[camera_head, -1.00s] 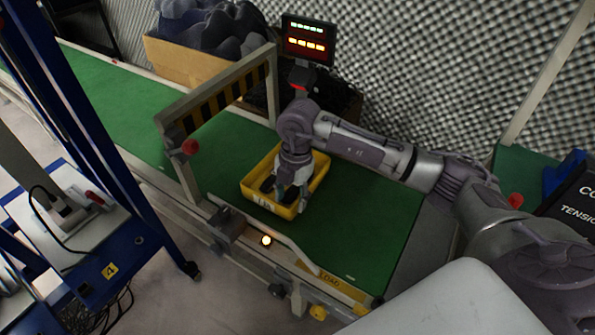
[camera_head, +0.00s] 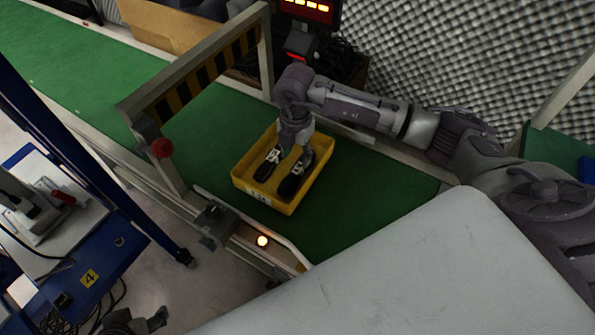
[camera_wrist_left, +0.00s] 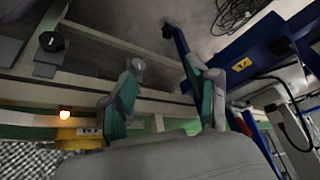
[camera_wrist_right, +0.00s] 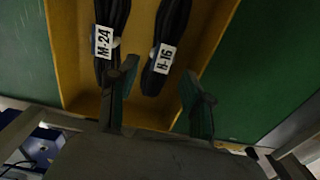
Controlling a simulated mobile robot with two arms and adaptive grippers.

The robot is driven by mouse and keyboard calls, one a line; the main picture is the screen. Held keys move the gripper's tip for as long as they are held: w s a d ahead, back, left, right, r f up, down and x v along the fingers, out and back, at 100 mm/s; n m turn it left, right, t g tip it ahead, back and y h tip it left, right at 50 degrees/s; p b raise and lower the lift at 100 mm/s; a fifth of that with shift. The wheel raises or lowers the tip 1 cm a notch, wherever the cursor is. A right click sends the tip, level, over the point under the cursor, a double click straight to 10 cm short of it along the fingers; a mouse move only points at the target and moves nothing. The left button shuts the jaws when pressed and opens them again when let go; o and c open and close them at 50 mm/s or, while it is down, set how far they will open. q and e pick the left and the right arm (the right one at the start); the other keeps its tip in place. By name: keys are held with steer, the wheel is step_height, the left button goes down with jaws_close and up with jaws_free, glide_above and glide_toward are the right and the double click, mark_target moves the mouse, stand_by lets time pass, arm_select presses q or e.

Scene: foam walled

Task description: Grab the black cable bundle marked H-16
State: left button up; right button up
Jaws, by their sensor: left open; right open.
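The black cable bundle marked H-16 (camera_wrist_right: 163,55) lies in the yellow tray (camera_wrist_right: 62,45), beside a second black bundle tagged M-24 (camera_wrist_right: 103,42). In the head view the tray (camera_head: 282,207) shows two black bundles, but their tags are too small to read. My right gripper (camera_head: 297,148) is above the tray, pointing down, open and empty. In the right wrist view its fingers (camera_wrist_right: 158,90) are spread, with H-16 between them in the picture and the left finger overlapping M-24's end. My left gripper (camera_head: 146,323) is open and empty, low at the left, away from the tray; its fingers (camera_wrist_left: 172,78) show in its wrist view.
The tray sits on a green conveyor (camera_head: 352,190). A lit display (camera_head: 310,10) stands behind. A blue rack (camera_head: 100,285) stands at lower left.

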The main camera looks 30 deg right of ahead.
mark_target(297, 167)
steer(key=shift+f, duration=0.75)
step_height(297, 167, down, 4)
steer(key=shift+s+d+f+b, duration=0.1)
steer(key=shift+d+f+b, duration=0.05)
steer(key=shift+b, duration=0.75)
arm_select(q)
steer(key=w+d+r+t+h, duration=0.1)
steer(key=w+d+r+t, duration=0.2)
steer(key=w, duration=0.5)
steer(key=shift+r+t, duration=0.8)
steer(key=shift+t, duration=0.4)
arm_select(e)
steer(key=shift+f, duration=0.2)
arm_select(q)
steer(key=shift+a, duration=0.1)
arm_select(e)
jaws_close()
